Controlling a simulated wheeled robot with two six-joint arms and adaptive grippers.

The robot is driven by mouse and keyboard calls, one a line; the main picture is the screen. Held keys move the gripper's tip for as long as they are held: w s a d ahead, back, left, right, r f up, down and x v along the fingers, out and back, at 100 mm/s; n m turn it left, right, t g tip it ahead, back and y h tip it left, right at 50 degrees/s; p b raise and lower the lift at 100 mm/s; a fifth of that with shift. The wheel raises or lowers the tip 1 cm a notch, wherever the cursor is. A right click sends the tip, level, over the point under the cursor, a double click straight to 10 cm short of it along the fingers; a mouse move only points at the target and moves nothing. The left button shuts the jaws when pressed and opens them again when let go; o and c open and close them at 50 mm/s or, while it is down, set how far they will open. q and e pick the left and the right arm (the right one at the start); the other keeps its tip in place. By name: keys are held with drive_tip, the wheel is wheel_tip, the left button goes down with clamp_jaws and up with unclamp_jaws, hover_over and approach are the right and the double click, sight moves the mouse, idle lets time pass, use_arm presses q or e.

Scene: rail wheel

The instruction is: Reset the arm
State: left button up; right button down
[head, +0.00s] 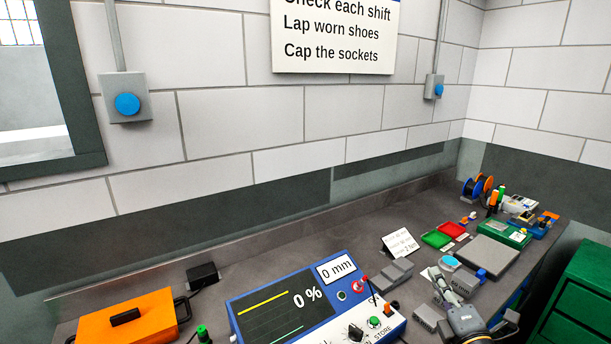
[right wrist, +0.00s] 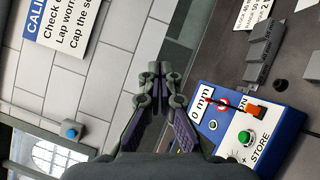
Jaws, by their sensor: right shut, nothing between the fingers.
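My right gripper (head: 440,283) is at the lower right in the head view, over the bench beside the blue instrument. In the right wrist view its fingers (right wrist: 155,72) are together with nothing between them, pointing toward the tiled wall. The blue instrument (head: 300,300) stands at the bench front, its screen reading 0 % and its label 0 mm. The right wrist view shows its panel (right wrist: 240,125) with a red toggle, an orange switch and a green button beside the word STORE. My left gripper is not in view.
An orange case (head: 127,320) sits at the front left. Grey blocks (head: 392,273) and a small card (head: 400,243) stand right of the instrument. Green (head: 436,239) and red (head: 452,230) trays, a grey plate (head: 487,257) and cable reels (head: 477,187) fill the right. Bare bench lies behind the instrument.

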drive_tip(key=s+d+f+m+g+h, duration=0.1)
drive_tip(key=s+f+m+g+h, duration=0.2)
drive_tip(key=s+f+m+g, duration=0.4)
drive_tip(key=s+d+f+m+g+h, duration=0.2)
drive_tip(key=s+f+m+h, duration=0.15)
drive_tip(key=f+m, duration=0.55)
drive_tip(key=s+a+f+m+g+y, duration=0.6)
drive_tip(key=s+a, duration=0.4)
drive_tip(key=s, duration=0.4)
wheel_tip(320, 180, down, 26)
drive_tip(key=d+g+b, duration=0.1)
drive_tip(key=d+g, duration=0.1)
drive_tip(key=d, duration=0.1)
drive_tip(key=s+d+f+g+b, duration=0.1)
drive_tip(key=s+f, duration=1.8)
drive_tip(key=s, duration=0.1)
drive_tip(key=shift+f+g+h, duration=0.3)
drive_tip(key=shift+f+h, duration=0.1)
drive_tip(key=shift+h, duration=0.05)
